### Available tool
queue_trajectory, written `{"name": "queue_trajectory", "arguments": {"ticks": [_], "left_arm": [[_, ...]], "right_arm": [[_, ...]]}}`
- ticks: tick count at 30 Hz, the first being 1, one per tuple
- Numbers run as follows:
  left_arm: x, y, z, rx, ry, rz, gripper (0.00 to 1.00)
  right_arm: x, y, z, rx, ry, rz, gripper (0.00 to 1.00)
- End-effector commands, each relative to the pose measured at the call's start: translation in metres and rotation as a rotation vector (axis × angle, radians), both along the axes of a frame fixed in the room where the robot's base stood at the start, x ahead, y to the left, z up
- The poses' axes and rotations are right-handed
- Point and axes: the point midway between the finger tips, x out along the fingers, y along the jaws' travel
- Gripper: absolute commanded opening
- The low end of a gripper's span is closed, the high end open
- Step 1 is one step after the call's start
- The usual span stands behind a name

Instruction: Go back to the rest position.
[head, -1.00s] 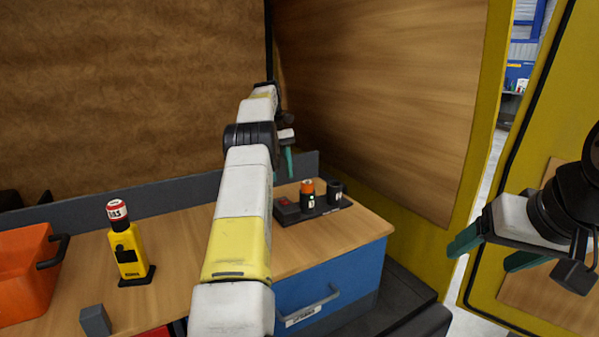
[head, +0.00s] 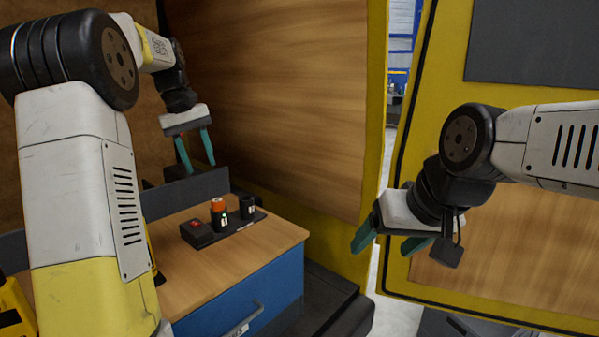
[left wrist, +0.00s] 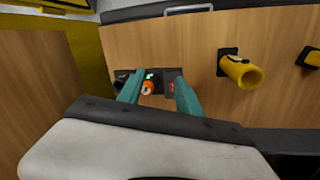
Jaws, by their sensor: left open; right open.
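My left gripper (head: 196,152) is open and empty, raised above the back of the wooden bench (head: 265,243). Its two teal fingers point down, apart from each other. In the left wrist view the fingers (left wrist: 160,95) frame a dark tray with an orange-topped item on the bench below. My right gripper (head: 393,240) is open and empty at the right, in the air beside the bench, in front of the yellow-framed panel. Its teal fingers point down and left.
A dark tray (head: 243,222) holds an orange-topped cylinder (head: 219,212), a black cup (head: 247,207) and a dark red-marked box (head: 197,234). A blue drawer (head: 265,290) is below. The left wrist view shows a yellow holder (left wrist: 240,70). A yellow-edged wall (head: 375,130) stands between the grippers.

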Motion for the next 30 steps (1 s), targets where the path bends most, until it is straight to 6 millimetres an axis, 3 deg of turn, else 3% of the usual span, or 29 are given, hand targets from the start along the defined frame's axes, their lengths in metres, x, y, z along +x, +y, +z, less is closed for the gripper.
{"name": "queue_trajectory", "arguments": {"ticks": [6, 13, 24, 30], "left_arm": [[-0.062, -0.034, 0.020, 0.027, -0.134, -0.118, 0.42], [-0.132, -0.064, 0.015, 0.062, -0.273, -0.243, 0.42], [-0.237, -0.101, -0.034, 0.130, -0.483, -0.434, 0.42], [-0.263, -0.110, -0.057, 0.153, -0.544, -0.488, 0.42]], "right_arm": [[0.000, 0.000, 0.000, 0.000, 0.000, 0.000, 0.74], [0.000, 0.000, 0.000, 0.000, 0.000, 0.000, 0.74], [0.000, 0.000, 0.000, 0.000, 0.000, 0.000, 0.74], [0.000, 0.000, 0.000, 0.000, 0.000, 0.000, 0.74]]}}
